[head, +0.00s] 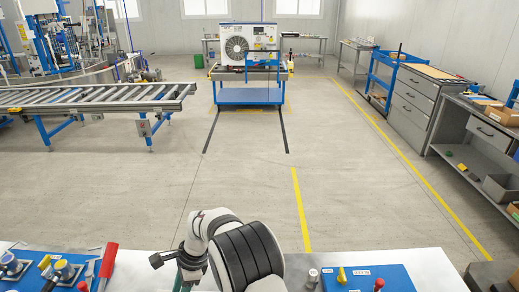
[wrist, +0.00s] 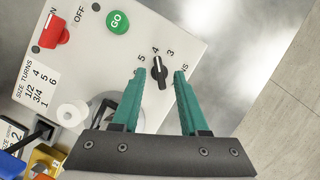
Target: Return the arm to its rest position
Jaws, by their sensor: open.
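My gripper (wrist: 160,73) has two green fingers, spread apart with nothing held between them. In the wrist view they point at a light grey control panel (wrist: 200,25). A black knob (wrist: 157,66), with numbers around it, shows between the fingertips; I cannot tell how far above it they are. A green GO button (wrist: 117,21) and a red switch (wrist: 54,32) by OFF lettering are on the same panel. In the head view my white arm with dark bands fills the bottom middle and mostly hides the gripper.
In the head view a blue board with fittings (head: 40,275) and a red-handled tool (head: 108,262) lie at bottom left. Another blue board (head: 395,277) is at bottom right. Beyond the bench, a roller conveyor (head: 95,100) and a blue cart (head: 250,96) border clear floor.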

